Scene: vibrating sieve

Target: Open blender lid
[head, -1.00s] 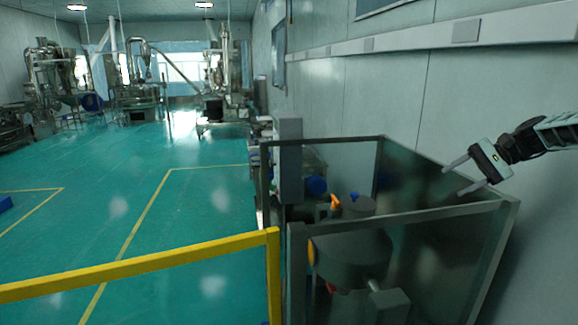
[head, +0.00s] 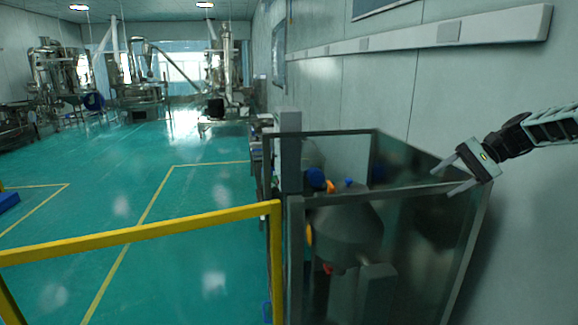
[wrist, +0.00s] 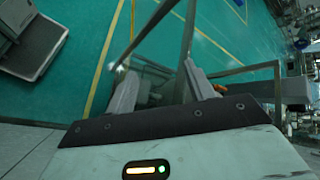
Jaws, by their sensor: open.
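A grey vessel with a rounded body, likely the blender (head: 348,238), stands behind the dark-framed clear panels in the head view. Orange and blue parts show near its top; which part is the lid is unclear. My gripper (head: 444,181) is open and empty, right of and higher in the picture than the vessel, its fingers pointing left near the panels' top rail. In the wrist view my gripper (wrist: 155,85) shows two separated fingers with nothing between them that I can see held. The vessel is not clear there.
The clear-panel enclosure (head: 283,133) surrounds the vessel. A yellow railing (head: 140,236) crosses the left foreground. A pale wall (head: 470,90) is close on the right. Teal floor (head: 110,205) lies open on the left, with steel machines (head: 135,100) far back.

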